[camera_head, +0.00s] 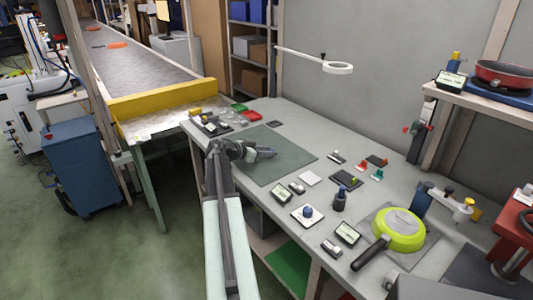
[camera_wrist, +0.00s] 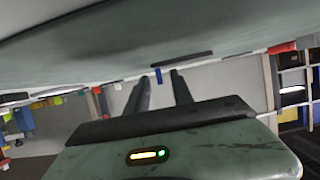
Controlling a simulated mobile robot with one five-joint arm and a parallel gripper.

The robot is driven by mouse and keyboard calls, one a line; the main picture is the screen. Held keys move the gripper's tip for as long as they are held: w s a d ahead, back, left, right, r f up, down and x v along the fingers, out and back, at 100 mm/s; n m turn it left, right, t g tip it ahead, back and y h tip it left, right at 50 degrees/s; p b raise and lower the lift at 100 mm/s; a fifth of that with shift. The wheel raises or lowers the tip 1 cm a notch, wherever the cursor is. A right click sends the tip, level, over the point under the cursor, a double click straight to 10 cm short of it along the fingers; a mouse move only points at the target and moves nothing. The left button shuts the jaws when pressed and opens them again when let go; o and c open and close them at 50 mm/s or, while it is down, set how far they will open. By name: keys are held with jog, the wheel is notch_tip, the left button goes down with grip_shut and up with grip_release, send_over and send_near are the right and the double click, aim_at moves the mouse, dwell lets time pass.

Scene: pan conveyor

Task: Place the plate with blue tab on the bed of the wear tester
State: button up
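My gripper (camera_head: 272,153) is low over the dark green mat (camera_head: 290,172) on the workbench, pointing right. In the wrist view its two fingers (camera_wrist: 160,75) stand apart with nothing held between them. Beyond the fingertips, that view shows a thin dark plate (camera_wrist: 190,57) edge-on, with a blue tab (camera_wrist: 158,75) showing in the gap between the fingers. I cannot pick out this plate surely in the head view. An arm device with a blue post (camera_head: 423,195) and a yellow end stands at the bench's right; I cannot tell if it is the wear tester.
A green pan (camera_head: 398,228) lies on the right of the bench, near a red machine (camera_head: 514,228). The mat's front part is clear.

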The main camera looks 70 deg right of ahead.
jog(key=shift+r, duration=0.25)
jog(key=p+v, duration=0.5)
jog(key=v, duration=0.7)
jog(key=shift+f, duration=0.15)
